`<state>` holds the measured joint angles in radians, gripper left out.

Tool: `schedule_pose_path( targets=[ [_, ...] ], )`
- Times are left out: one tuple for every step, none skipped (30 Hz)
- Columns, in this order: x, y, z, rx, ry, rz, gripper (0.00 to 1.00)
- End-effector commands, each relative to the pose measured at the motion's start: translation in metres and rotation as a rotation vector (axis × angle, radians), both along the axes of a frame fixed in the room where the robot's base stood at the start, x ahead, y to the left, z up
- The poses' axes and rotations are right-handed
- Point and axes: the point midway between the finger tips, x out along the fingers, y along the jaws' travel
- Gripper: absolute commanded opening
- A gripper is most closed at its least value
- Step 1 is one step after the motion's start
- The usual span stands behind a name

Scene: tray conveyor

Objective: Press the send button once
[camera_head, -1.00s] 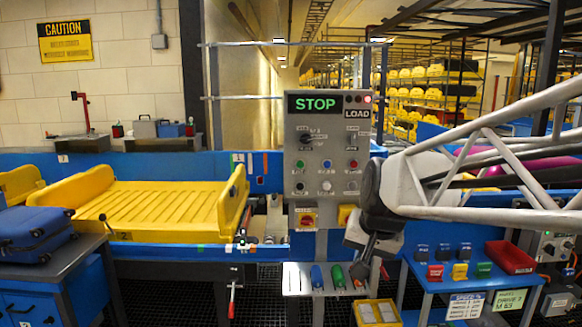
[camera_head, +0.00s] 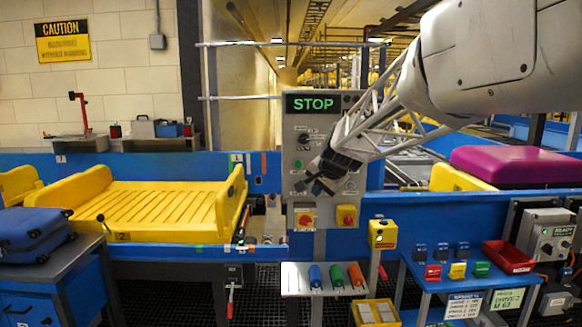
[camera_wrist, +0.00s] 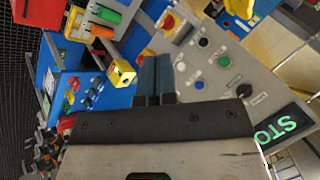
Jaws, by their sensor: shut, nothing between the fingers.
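A grey control panel (camera_head: 291,135) stands upright in the middle of the head view, with a green-lit STOP display (camera_head: 313,103) on top. It carries several small round buttons. In the wrist view a green button (camera_wrist: 224,61), a blue button (camera_wrist: 198,86) and a dark button (camera_wrist: 204,42) show. Their labels are too small to read, so I cannot tell which is the send button. My gripper (camera_head: 310,187) is shut and empty in front of the panel's lower button rows, hiding part of them. Its fingers (camera_wrist: 153,78) also show in the wrist view; contact with the panel cannot be told.
Below the buttons are two red-on-yellow switches (camera_head: 346,216). A small yellow box (camera_head: 383,233) hangs to the right. A shelf with coloured handles (camera_head: 336,275) juts out below. A yellow tray (camera_head: 150,207) lies left, a magenta case (camera_head: 515,165) right.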

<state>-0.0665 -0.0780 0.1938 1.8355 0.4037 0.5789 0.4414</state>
Motion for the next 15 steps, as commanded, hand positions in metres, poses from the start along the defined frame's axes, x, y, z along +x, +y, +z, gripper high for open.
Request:
schedule_pose_path(
  targets=[
    [0.015, 0.003, -0.001, 0.015, -0.004, -0.013, 0.0],
    [0.022, 0.005, -0.001, 0.025, -0.008, -0.022, 0.0],
    [0.032, 0.008, 0.0, 0.04, -0.014, -0.034, 0.0],
    [0.04, 0.009, -0.001, 0.049, -0.016, -0.044, 0.0],
    [0.048, 0.011, -0.002, 0.059, -0.018, -0.052, 0.0],
    [0.058, 0.013, -0.002, 0.072, -0.025, -0.064, 0.0],
    [0.065, 0.015, -0.002, 0.083, -0.027, -0.074, 0.0],
    [0.073, 0.017, -0.003, 0.093, -0.03, -0.083, 0.0],
    [0.083, 0.019, -0.003, 0.106, -0.034, -0.095, 0.0],
    [0.09, 0.021, -0.004, 0.116, -0.038, -0.104, 0.0],
    [0.098, 0.023, -0.004, 0.127, -0.042, -0.113, 0.0],
    [0.108, 0.025, -0.005, 0.141, -0.046, -0.125, 0.0],
    [0.115, 0.026, -0.005, 0.15, -0.049, -0.134, 0.0],
    [0.122, 0.028, -0.007, 0.161, -0.051, -0.142, 0.0],
    [0.132, 0.03, -0.007, 0.174, -0.056, -0.154, 0.0]
  ],
)
